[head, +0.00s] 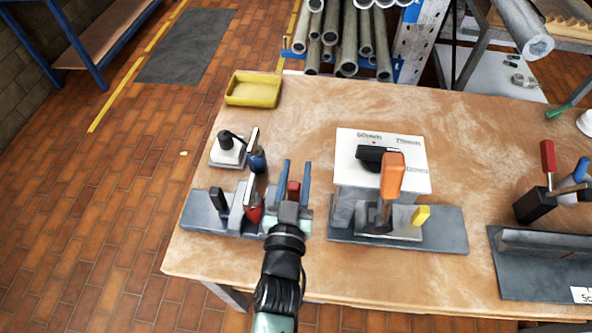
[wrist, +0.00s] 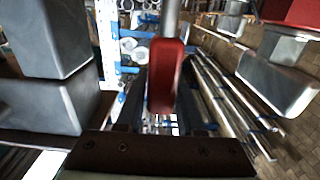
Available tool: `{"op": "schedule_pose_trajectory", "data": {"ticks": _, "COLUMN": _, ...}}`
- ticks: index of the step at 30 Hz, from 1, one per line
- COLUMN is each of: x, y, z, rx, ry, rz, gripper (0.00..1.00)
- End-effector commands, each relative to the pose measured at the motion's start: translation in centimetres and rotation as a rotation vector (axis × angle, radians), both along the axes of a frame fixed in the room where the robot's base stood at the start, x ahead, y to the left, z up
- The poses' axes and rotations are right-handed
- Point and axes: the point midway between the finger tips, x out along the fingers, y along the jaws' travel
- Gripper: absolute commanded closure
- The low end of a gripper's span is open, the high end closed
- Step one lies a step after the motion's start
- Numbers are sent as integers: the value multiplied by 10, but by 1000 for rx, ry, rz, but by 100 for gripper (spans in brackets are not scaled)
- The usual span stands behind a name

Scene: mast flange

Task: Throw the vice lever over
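My gripper (head: 297,165) points away over the table, its two blue fingers parted. A red grip (head: 293,188) stands between them, with small gaps seeming to show on both sides. In the wrist view the red grip (wrist: 166,76) sits on a metal rod, between the dark fingers of my gripper (wrist: 160,102). The rod's base is hidden in the head view, so I cannot tell what it joins. Right of my gripper stands a grey vice-like fixture (head: 455,230) with a white marked plate (head: 350,142), a black handle (head: 372,155) and an upright orange handle (head: 393,172).
Close on the left is a grey fixture (head: 200,212) with black and red handles; a blue-handled tool (head: 257,160) stands behind it. A yellow tray (head: 253,90) lies at the back left. A tool holder (head: 536,205) stands right. Bare tabletop (head: 310,115) lies beyond my fingers.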

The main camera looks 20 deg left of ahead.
Motion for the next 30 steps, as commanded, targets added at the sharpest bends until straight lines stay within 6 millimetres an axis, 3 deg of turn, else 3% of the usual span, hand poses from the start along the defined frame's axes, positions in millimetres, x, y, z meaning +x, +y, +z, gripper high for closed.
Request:
{"op": "schedule_pose_trajectory", "data": {"ticks": 1, "x": 0, "y": 0, "z": 0, "rx": 0, "ry": 0, "rz": 0, "gripper": 74}}
{"op": "schedule_pose_trajectory", "data": {"ticks": 6, "x": 0, "y": 0, "z": 0, "rx": 0, "ry": 0, "rz": 0, "gripper": 100}}
{"op": "schedule_pose_trajectory", "data": {"ticks": 30, "x": 0, "y": 0, "z": 0, "rx": 0, "ry": 1, "rz": 0, "gripper": 100}}
